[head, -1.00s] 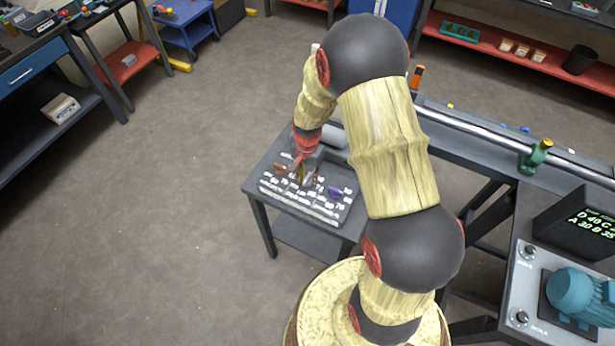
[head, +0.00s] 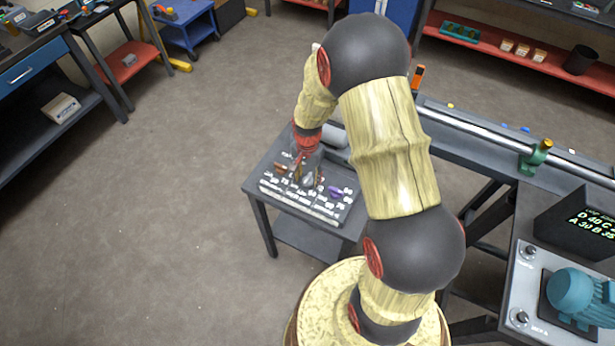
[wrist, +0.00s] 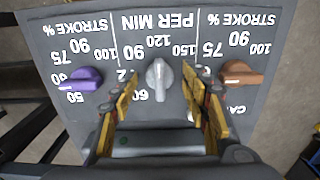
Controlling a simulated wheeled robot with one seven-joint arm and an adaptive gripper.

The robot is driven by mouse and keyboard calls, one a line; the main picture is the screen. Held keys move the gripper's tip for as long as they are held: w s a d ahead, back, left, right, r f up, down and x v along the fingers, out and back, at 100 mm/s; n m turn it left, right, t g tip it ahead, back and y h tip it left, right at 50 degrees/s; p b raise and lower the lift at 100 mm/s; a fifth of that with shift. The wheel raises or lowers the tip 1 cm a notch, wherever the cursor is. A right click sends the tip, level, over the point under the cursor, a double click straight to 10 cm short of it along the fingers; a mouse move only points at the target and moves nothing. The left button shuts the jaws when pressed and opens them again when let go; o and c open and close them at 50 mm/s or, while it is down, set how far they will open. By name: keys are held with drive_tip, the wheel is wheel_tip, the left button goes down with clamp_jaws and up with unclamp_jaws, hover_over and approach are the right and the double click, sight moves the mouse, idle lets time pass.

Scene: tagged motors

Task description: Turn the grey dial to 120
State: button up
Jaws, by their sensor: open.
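The grey dial (wrist: 158,80) sits in the middle of the panel in the wrist view, under the PER MIN label, which shows upside down. Its long grip runs nearly up and down the picture, with the 120 mark just above it. I cannot tell which end is its pointer. My gripper (wrist: 160,84) is open, with one yellow finger on each side of the dial. I cannot tell whether a finger touches it. In the head view my gripper (head: 308,172) is over the sloped panel (head: 300,208), and the grey dial cannot be made out there.
A purple dial (wrist: 85,78) is left of the grey one in the wrist view, and an orange-brown dial (wrist: 240,73) is right of it, both close to the fingers. The panel stands on a small dark table (head: 262,212). A rail bench (head: 470,125) is to the right.

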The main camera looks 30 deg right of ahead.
sight(308, 178)
wheel_tip(308, 178, up, 12)
drive_tip(key=shift+f, duration=0.15)
idle(0.6)
drive_tip(key=s+a+r+n+t+b, duration=0.2)
drive_tip(key=s+a+r+n+b, duration=0.2)
drive_tip(key=s+r, duration=0.4)
drive_tip(key=s+a+r+n+t+b, duration=0.3)
drive_tip(key=s+a+r+n, duration=0.3)
drive_tip(key=s+r, duration=0.3)
drive_tip(key=s+n+b, duration=0.1)
drive_tip(key=s, duration=0.1)
drive_tip(key=shift+s+t, duration=0.3)
drive_tip(key=shift+c, duration=1)
idle(0.4)
